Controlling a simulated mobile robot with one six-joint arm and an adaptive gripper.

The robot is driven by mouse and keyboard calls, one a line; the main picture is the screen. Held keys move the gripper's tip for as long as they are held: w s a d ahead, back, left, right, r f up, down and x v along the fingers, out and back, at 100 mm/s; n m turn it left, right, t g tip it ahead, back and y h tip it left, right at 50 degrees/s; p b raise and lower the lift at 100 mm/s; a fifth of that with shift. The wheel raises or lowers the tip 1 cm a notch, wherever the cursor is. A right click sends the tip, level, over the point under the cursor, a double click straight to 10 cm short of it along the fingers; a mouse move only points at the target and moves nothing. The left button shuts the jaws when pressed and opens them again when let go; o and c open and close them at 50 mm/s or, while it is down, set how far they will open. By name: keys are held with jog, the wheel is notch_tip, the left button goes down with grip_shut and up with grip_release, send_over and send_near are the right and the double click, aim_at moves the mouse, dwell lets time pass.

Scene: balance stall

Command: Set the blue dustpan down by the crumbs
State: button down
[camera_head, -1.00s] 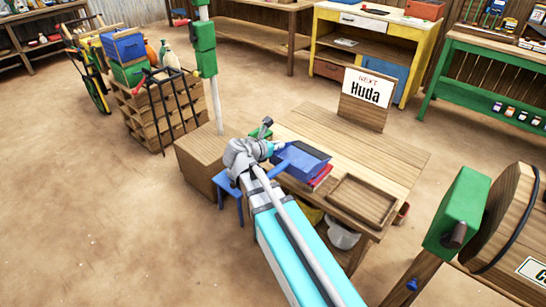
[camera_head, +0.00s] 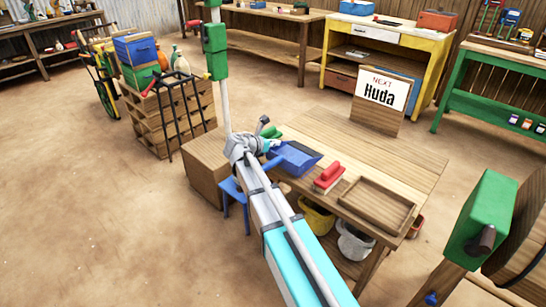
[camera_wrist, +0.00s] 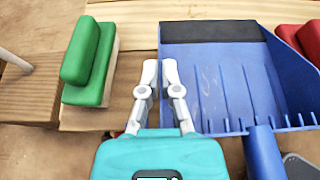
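The blue dustpan (camera_head: 293,157) is at the left end of the wooden table, between a green brush and a red brush. In the wrist view the dustpan (camera_wrist: 225,75) lies right of the fingers, its dark lip away from me and its handle (camera_wrist: 263,153) toward me. My gripper (camera_wrist: 159,68) has its fingers close together at the dustpan's left side wall; it looks shut on that thin wall, not the handle. I cannot tell whether the pan's underside touches the table. I cannot make out any crumbs.
The green brush (camera_wrist: 90,60) is left of my fingers; the red brush (camera_head: 328,177) is right of the pan. A green-and-white post (camera_head: 217,70) rises behind my arm. The floor at left is open.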

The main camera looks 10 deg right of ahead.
jog(key=shift+w+f, duration=0.25)
jog(key=shift+f, duration=0.05)
jog(key=shift+f, duration=0.1)
jog(key=shift+w+a+f+b, duration=0.1)
jog(key=shift+w+f+b, duration=0.4)
jog(key=shift+b, duration=0.25)
jog(key=shift+s+f+b, duration=0.1)
jog(key=shift+f+b, duration=1.3)
jog(key=shift+f, duration=0.15)
jog(key=c, duration=0.8)
grip_release()
